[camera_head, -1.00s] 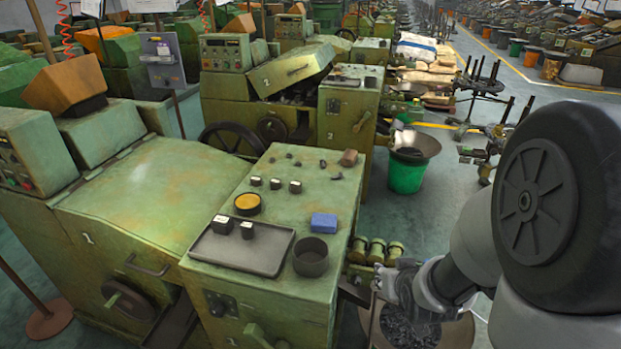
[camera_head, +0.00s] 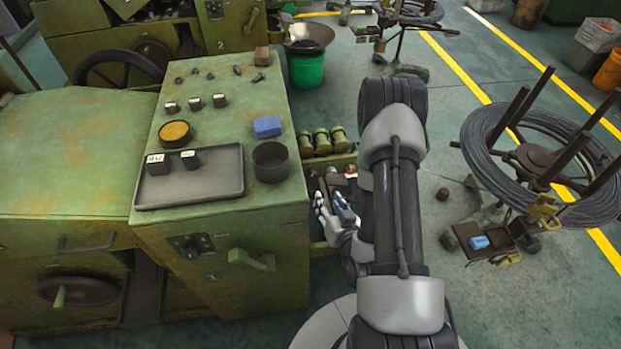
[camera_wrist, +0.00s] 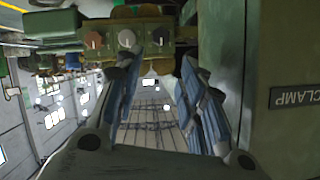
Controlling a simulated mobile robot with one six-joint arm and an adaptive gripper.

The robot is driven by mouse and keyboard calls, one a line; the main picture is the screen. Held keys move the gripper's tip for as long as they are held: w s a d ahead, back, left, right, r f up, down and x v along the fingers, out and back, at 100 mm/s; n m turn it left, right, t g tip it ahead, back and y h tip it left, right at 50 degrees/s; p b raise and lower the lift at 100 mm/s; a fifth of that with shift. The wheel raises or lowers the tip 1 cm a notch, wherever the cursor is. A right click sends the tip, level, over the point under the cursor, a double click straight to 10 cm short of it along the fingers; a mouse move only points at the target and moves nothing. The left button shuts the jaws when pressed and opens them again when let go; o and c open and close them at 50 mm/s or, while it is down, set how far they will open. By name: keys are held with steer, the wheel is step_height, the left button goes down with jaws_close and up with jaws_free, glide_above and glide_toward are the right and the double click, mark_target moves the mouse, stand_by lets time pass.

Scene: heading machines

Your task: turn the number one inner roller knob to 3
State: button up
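Machine one (camera_head: 215,270) is the near green machine. On its right side, in the head view, several green cylinders (camera_head: 322,141) stand above small round parts (camera_head: 350,170), partly hidden by my arm. I cannot tell which is the inner roller knob, nor read any setting. My gripper (camera_wrist: 158,62) is open with nothing between its fingers; its tips are near and below the knobs in that picture. In the head view my gripper (camera_head: 335,207) is beside the machine's right side.
The machine top holds a grey tray (camera_head: 215,190), a dark cup (camera_head: 271,162), a blue block (camera_head: 267,126) and an orange-topped tin (camera_head: 174,133). A green bucket (camera_head: 305,68) stands behind. A wire coil stand (camera_head: 535,150) is at right. A CLAMP label (camera_wrist: 297,95) is close to the gripper.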

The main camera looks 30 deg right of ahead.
mark_target(314, 177)
steer(key=b+x, duration=0.4)
steer(key=x, duration=1.2)
steer(key=shift+w, duration=0.2)
steer(key=c, duration=0.8)
steer(key=shift+o, duration=0.2)
steer(key=m+y, duration=0.1)
steer(key=m, duration=0.1)
steer(key=m+t+y, duration=0.1)
steer(key=m, duration=0.1)
steer(key=shift+s+d+f, duration=0.1)
steer(key=shift+d+f, duration=0.1)
steer(key=m+t+y, duration=0.1)
steer(key=m, duration=0.1)
steer(key=m+t+y, duration=0.1)
steer(key=m, duration=0.1)
steer(key=shift+f+m, duration=0.1)
steer(key=shift+m, duration=0.2)
